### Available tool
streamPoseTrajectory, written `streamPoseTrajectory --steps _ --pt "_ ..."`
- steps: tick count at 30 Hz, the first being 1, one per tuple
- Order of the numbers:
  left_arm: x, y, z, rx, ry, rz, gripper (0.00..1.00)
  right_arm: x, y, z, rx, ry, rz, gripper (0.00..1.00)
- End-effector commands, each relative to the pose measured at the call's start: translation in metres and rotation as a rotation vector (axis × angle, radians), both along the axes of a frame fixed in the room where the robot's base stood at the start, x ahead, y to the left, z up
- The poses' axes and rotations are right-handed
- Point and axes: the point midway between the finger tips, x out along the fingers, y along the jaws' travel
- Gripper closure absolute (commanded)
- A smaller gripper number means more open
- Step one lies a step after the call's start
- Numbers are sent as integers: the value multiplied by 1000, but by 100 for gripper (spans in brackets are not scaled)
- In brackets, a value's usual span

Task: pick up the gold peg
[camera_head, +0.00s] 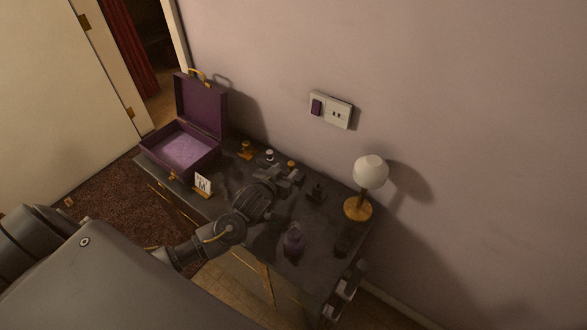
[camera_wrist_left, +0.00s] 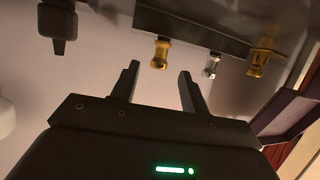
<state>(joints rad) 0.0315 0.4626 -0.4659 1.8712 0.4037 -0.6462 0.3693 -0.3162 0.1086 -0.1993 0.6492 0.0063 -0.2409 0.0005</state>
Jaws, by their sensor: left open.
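The gold peg (camera_head: 291,164) stands upright on the dark dresser top, near its back edge by the wall. In the left wrist view the gold peg (camera_wrist_left: 161,52) appears between and just beyond the two fingertips. My left gripper (camera_wrist_left: 160,73) is open, with nothing visible between its fingers. In the head view my left gripper (camera_head: 286,177) reaches over the dresser, close to the gold peg and partly in front of it. A silver peg (camera_head: 269,155) stands to the left of the gold one; it also shows in the left wrist view (camera_wrist_left: 211,65). My right gripper is not seen.
A gold stand (camera_head: 246,149) is left of the silver peg. An open purple case (camera_head: 200,108) and a small card (camera_head: 203,184) are at left. A dark object (camera_head: 317,192), a globe lamp (camera_head: 370,172) and a purple bottle (camera_head: 293,241) are at right.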

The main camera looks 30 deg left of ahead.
Motion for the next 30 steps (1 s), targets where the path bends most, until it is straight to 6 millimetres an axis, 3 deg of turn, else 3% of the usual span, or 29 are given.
streamPoseTrajectory --steps 6,15,25,30 --pt "7 0 -1 -1 0 -1 55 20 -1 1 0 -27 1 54" --pt "46 1 -15 0 0 -3 55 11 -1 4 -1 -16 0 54" --pt "52 1 -18 -1 1 -4 55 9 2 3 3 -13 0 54" --pt "53 1 -17 0 1 -4 77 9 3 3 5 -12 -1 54"
